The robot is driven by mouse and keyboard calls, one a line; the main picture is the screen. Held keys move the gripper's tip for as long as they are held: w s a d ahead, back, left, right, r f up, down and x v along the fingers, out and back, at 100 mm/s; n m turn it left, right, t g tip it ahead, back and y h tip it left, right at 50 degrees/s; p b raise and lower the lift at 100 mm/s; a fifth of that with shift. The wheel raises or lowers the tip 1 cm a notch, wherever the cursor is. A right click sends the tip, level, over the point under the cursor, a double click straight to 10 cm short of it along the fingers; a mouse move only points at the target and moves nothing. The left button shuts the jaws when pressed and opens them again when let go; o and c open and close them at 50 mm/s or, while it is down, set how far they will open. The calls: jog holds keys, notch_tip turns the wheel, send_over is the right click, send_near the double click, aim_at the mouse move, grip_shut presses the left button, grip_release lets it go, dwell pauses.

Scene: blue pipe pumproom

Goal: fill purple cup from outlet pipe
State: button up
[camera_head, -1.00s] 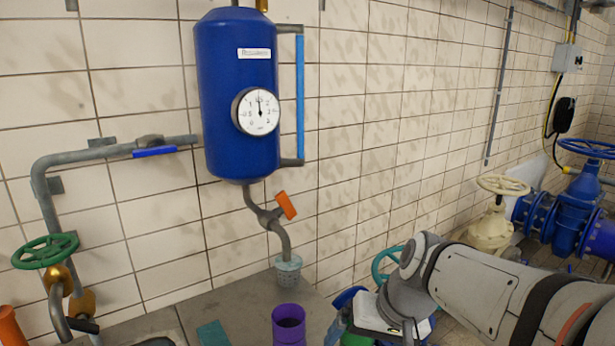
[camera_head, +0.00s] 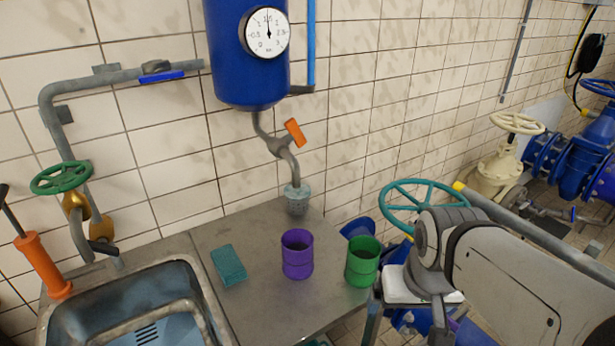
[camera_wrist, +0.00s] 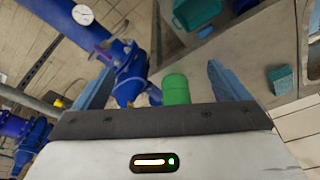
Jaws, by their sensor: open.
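The purple cup (camera_head: 297,255) stands upright on the grey metal counter (camera_head: 262,315). The outlet pipe (camera_head: 289,160) comes down from the blue tank (camera_head: 246,60), has an orange handle (camera_head: 294,132), and ends at a pale perforated piece (camera_head: 297,198) behind the cup. I cannot tell whether water flows. A green cup (camera_head: 362,262) stands to the right of the purple cup near the counter's edge. My gripper (camera_wrist: 160,75) is open, its two blue fingers apart, and the green cup (camera_wrist: 176,89) shows between them in the wrist view. I do not make out the purple cup there.
A teal sponge-like block (camera_head: 229,265) lies left of the purple cup. A sink (camera_head: 140,300) is at the left. A teal handwheel (camera_head: 412,200) and blue pipework stand right of the counter. A teal crate (camera_wrist: 197,12) shows in the wrist view.

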jog(key=n+y+b, duration=0.1)
jog(key=y+b, duration=0.2)
jog(key=y, duration=1.1)
send_near(299, 132)
jog(key=a, duration=0.3)
jog(key=shift+t, duration=0.3)
jog(key=x, duration=0.3)
jog(key=f+p+x, duration=0.1)
jog(key=x, duration=0.3)
jog(key=shift+w+f, duration=0.1)
jog(key=shift+w, duration=0.1)
